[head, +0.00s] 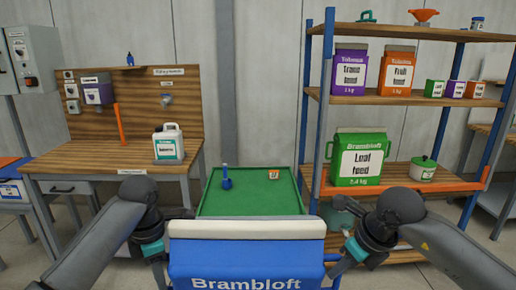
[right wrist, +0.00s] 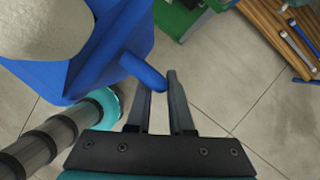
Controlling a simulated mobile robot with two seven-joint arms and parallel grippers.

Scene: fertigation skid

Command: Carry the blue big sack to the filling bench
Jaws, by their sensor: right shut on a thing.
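The blue big sack (head: 245,268), with a pale top and the word Brambloft, is upright close in front of me. My right gripper (head: 345,262) is at its right side. In the right wrist view, my right gripper (right wrist: 160,100) is shut on the blue handle (right wrist: 143,72) that sticks out from the sack. My left gripper (head: 160,262) is at the sack's left side; its fingertips and any grip there are hard to make out. A wooden bench (head: 95,160) with an upright back panel stands at the left; its sign is too small to read.
A green-topped table (head: 250,205) with a blue bottle (head: 226,178) and a small orange-and-white cup (head: 274,174) is just beyond the sack. A white container (head: 168,145) stands on the wooden bench. Shelves (head: 395,100) with feed packs and a green Leaf feed sack (head: 358,160) are at the right.

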